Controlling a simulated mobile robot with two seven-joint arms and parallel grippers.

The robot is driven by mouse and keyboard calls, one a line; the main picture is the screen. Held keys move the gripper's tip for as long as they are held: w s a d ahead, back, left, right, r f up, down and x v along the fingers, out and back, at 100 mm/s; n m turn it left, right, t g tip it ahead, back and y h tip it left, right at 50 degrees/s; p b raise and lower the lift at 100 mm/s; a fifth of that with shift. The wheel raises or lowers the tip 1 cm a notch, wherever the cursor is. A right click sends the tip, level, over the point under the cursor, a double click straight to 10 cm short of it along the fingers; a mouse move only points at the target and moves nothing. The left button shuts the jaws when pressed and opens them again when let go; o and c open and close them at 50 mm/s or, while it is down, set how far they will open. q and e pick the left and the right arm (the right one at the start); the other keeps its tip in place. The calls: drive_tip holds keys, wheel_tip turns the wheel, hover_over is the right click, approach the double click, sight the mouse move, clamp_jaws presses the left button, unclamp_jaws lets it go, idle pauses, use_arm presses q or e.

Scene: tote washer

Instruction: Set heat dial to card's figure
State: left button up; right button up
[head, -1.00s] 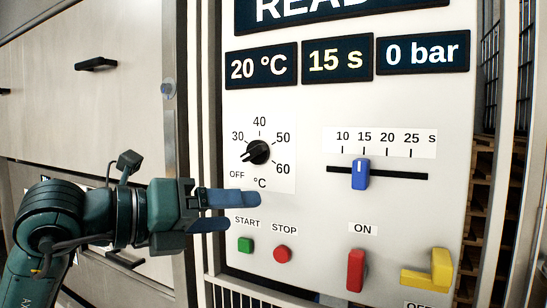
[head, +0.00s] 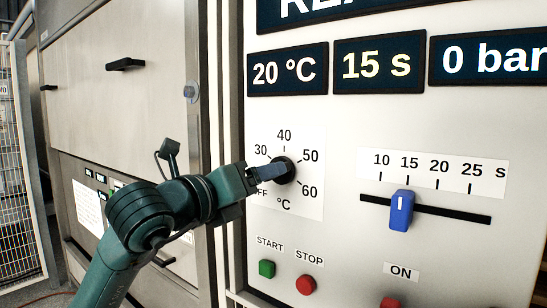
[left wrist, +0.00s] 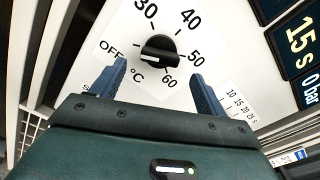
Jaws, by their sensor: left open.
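The heat dial (head: 284,169) is a round black knob on a white scale plate marked OFF, 30, 40, 50, 60 °C. It also shows in the left wrist view (left wrist: 158,49), where its white mark lies toward the OFF side. My left gripper (head: 270,172) is at the dial in the head view and covers its left part. In the left wrist view my left gripper (left wrist: 160,84) is open, with one blue finger on each side below the knob and nothing between them. A white sheet (head: 88,207) hangs at lower left; its print is too small to read.
Displays above read 20 °C (head: 287,70), 15 s (head: 379,62) and 0 bar (head: 490,56). A blue slider (head: 401,210) stands near 15 s. Green START (head: 267,268) and red STOP (head: 306,284) buttons sit below the dial. A red switch (head: 390,302) is partly cut off.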

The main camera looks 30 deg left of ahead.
sight(288, 176)
use_arm(q)
drive_tip(key=w, duration=0.2)
drive_tip(key=w+p, duration=0.1)
drive_tip(key=w, duration=0.2)
drive_tip(key=shift+w+d, duration=0.25)
drive_tip(key=shift+w, duration=0.1)
drive_tip(key=shift+c, duration=0.5)
drive_tip(key=c, duration=0.9)
